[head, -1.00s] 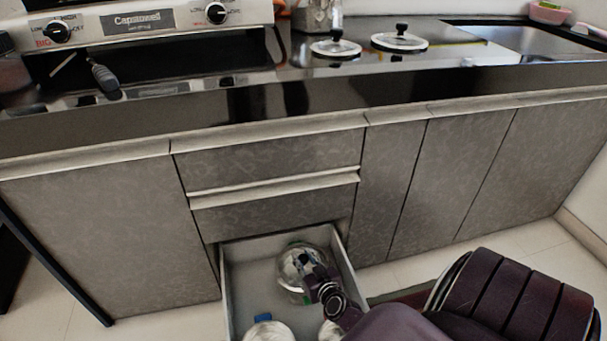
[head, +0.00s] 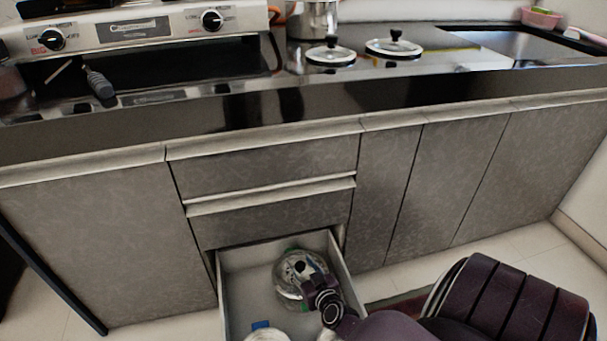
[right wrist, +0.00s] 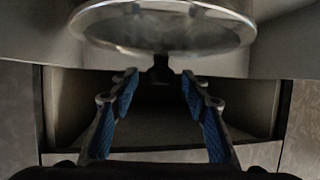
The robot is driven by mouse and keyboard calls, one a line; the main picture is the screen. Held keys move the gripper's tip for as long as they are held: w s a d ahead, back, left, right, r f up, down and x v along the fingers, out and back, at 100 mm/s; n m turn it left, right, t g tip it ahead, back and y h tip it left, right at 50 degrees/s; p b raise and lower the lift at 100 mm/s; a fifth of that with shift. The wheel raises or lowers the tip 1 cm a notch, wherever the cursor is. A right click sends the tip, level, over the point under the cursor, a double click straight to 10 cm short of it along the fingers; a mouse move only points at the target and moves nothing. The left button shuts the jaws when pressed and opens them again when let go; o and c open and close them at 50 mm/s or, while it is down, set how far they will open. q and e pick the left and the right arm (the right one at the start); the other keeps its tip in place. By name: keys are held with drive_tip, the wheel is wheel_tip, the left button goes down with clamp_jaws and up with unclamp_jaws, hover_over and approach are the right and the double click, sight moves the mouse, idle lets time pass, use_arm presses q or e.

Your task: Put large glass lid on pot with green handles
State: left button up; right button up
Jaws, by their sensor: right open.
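A glass lid (head: 287,264) with a steel rim and black knob is in the open drawer in the head view, apparently over a pot. A bit of green shows at its far edge; most of the pot is hidden. My right gripper (head: 316,281) is beside the lid, covering its near right part. In the right wrist view the right gripper (right wrist: 158,82) is open and empty, with the lid (right wrist: 165,28) beyond it. The dark knob (right wrist: 160,71) is just beyond the fingertips, apart from them. My left gripper is out of view.
The drawer (head: 240,290) also holds a blue item (head: 261,325) and pale round things at its near end, partly cut off. Two glass lids (head: 330,54) (head: 394,46) and a steel pot (head: 313,20) are on the counter. A stove (head: 130,30) stands left, a sink (head: 520,45) right.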

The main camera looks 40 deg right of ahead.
drive_tip(key=v, duration=1.2)
drive_tip(key=shift+w+r, duration=0.1)
drive_tip(key=shift+w, duration=0.05)
